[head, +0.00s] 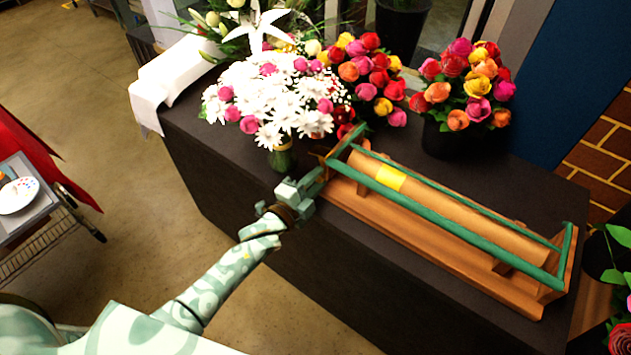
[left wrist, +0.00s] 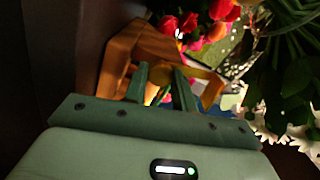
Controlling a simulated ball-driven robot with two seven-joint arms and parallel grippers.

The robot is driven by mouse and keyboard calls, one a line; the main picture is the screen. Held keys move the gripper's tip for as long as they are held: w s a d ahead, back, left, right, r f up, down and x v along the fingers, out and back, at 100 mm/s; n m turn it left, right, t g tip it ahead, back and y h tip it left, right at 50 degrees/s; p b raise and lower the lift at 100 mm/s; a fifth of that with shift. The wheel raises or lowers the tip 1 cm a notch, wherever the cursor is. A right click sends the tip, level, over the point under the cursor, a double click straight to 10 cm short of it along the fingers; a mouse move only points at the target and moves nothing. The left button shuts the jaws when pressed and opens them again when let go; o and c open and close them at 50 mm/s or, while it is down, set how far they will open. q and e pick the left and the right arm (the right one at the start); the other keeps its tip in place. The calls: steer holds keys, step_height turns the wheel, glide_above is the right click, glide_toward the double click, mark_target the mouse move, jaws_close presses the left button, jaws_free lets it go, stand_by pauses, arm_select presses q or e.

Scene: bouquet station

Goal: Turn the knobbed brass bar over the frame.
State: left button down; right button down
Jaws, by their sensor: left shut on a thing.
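A wooden frame (head: 440,240) lies on the dark counter with a brown paper roll (head: 450,218) in it. A bar (head: 465,227) runs along the frame's near side above the roll. It looks green, not brass, and I see no clear knob. My left gripper (head: 322,174) is at the frame's left end, shut by the bar's left end. The exact grip is hidden. In the left wrist view, the gripper's fingers (left wrist: 162,88) are close together in front of the wooden end piece (left wrist: 118,62). My right gripper is in neither view.
A vase of white daisies (head: 280,155) stands close behind my left gripper. Rose bunches (head: 470,85) stand along the counter's back. White cloth (head: 175,80) lies at the counter's left end. A cart (head: 30,205) stands on the floor at left.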

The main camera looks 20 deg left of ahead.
arm_select(q)
steer(key=shift+f+m+b, duration=0.15)
steer(key=shift+m+b, duration=0.2)
steer(key=shift+m, duration=0.95)
steer(key=c, duration=1.2)
jaws_free()
steer(key=shift+o, duration=0.2)
steer(key=v, duration=1.6)
steer(key=shift+s+p, duration=0.2)
steer(key=shift+p, duration=0.2)
